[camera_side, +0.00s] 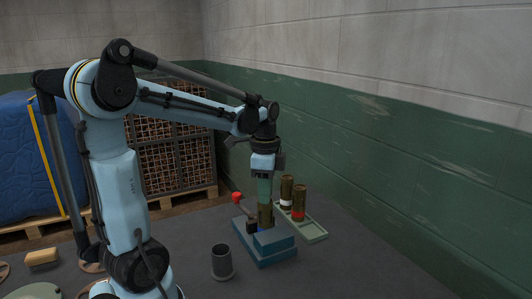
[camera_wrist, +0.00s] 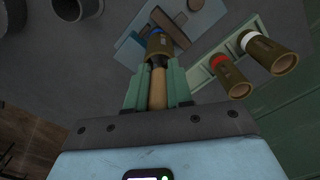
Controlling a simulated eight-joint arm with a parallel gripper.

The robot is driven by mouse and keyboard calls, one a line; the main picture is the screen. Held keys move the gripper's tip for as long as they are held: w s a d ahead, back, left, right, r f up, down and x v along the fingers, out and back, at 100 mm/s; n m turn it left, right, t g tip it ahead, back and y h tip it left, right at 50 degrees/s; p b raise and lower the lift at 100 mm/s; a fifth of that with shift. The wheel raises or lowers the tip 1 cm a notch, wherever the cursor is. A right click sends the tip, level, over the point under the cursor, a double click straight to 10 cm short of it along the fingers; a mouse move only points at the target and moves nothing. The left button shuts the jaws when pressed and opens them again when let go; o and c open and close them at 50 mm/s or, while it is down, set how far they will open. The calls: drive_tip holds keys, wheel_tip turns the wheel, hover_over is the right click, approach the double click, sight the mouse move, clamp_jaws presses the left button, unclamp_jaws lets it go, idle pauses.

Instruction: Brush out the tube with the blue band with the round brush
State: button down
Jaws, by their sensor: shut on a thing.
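My gripper (camera_side: 264,198) points down over the blue clamp block (camera_side: 275,240) in the side view. In the wrist view its green fingers (camera_wrist: 156,88) are shut on the wooden handle of the round brush (camera_wrist: 158,90). The brush's dark lower part meets the mouth of the olive tube with the blue band (camera_wrist: 160,43); its tip is hidden, and how deep it sits I cannot tell. That tube (camera_side: 265,216) stands upright in the clamp, which has a red-knobbed lever (camera_side: 237,198) at its left.
A pale green tray (camera_side: 314,232) right of the clamp holds a red-banded tube (camera_side: 298,204) and a white-banded tube (camera_side: 286,191). A grey cup (camera_side: 222,262) stands in front, left of the clamp. A yellowish block (camera_side: 42,257) lies far left. The wall is close behind the tray.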

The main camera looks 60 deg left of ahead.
drive_tip(key=shift+r, duration=1.95)
drive_tip(key=shift+r, duration=4.55)
